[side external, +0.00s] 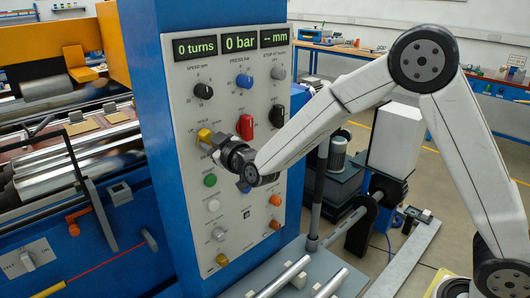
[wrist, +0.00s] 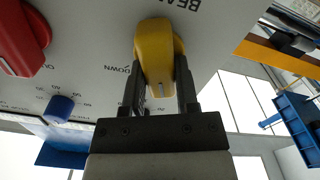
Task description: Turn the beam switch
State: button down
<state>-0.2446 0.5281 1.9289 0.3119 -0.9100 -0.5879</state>
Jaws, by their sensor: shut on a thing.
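The beam switch is a yellow knob (side external: 205,135) on the pale control panel (side external: 180,90), at its left edge about halfway up. In the wrist view the yellow knob (wrist: 154,50) sits between my fingers, under a partly hidden label starting "BEA". The word "DOWN" shows to the left of the knob. My gripper (side external: 212,143) reaches the panel from the right. In the wrist view my gripper (wrist: 158,85) is shut on the knob, one finger on each side. The knob's short white line points down toward my gripper's palm.
A red switch (side external: 246,127) is right of the knob; it also shows in the wrist view (wrist: 18,40). A blue knob (side external: 244,81) and black knob (side external: 203,90) sit above. A green button (side external: 210,180) is below. The displays (side external: 240,42) read 0 turns, 0 bar and -- mm.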

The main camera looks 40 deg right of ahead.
jog(key=shift+a+n, duration=0.1)
jog(key=shift+n, duration=2.2)
jog(key=shift+c, duration=1.8)
grip_release()
jog(key=shift+s, duration=0.15)
jog(key=s, duration=0.7)
jog(key=shift+s, duration=0.25)
jog(key=shift+f, duration=0.1)
